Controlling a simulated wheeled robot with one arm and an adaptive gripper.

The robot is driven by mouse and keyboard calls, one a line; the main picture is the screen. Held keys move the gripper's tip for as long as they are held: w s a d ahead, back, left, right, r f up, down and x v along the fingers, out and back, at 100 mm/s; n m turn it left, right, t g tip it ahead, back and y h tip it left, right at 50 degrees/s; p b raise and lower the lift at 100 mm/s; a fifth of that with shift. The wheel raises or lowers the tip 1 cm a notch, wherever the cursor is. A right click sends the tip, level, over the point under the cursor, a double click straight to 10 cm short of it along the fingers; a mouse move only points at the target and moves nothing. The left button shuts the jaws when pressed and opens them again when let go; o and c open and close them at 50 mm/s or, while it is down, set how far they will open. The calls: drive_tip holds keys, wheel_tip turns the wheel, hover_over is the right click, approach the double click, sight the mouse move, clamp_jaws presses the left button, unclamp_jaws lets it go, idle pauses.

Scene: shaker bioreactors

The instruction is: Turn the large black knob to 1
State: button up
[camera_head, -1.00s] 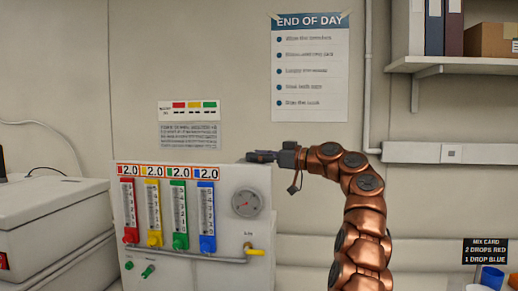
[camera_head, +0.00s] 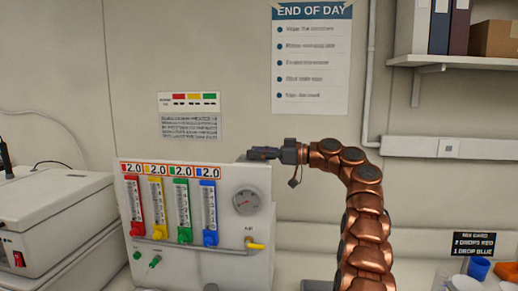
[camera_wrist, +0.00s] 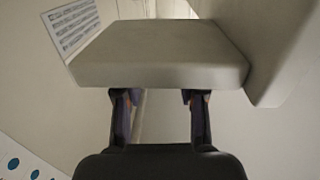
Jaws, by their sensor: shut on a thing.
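I cannot make out a large black knob in either view. A pale panel cabinet (camera_head: 262,240) stands left of centre, with colored flow tubes, a round gauge (camera_head: 248,201) and small green knobs (camera_head: 154,261). My gripper (camera_head: 252,154) is at the cabinet's top right corner in the head view. In the wrist view its two dark fingers (camera_wrist: 160,98) stand apart and reach to the near edge of a pale block (camera_wrist: 160,52). The fingertips are hidden at that block. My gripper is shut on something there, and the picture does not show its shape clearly.
A white machine (camera_head: 50,220) stands left of the cabinet. A mix card (camera_head: 475,244) and a blue cup (camera_head: 478,267) are at the lower right. A shelf (camera_head: 450,60) hangs at the upper right.

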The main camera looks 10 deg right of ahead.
drive_tip(key=shift+d+n+g+y+p, duration=0.1)
drive_tip(key=shift+n+g+y+p, duration=0.25)
drive_tip(key=shift+p, duration=0.5)
drive_tip(key=shift+f, duration=0.35)
drive_tip(key=o, duration=0.9)
drive_tip(key=shift+d, duration=0.15)
drive_tip(key=shift+o, duration=1.2)
drive_tip(key=shift+r, duration=0.1)
drive_tip(key=shift+a+r+b, duration=0.15)
drive_tip(key=shift+a+b, duration=0.2)
drive_tip(key=shift+b, duration=0.25)
drive_tip(key=shift+m+t+h+b, duration=0.45)
drive_tip(key=shift+b, duration=0.5)
drive_tip(key=shift+s+b, duration=0.1)
drive_tip(key=shift+b, duration=0.4)
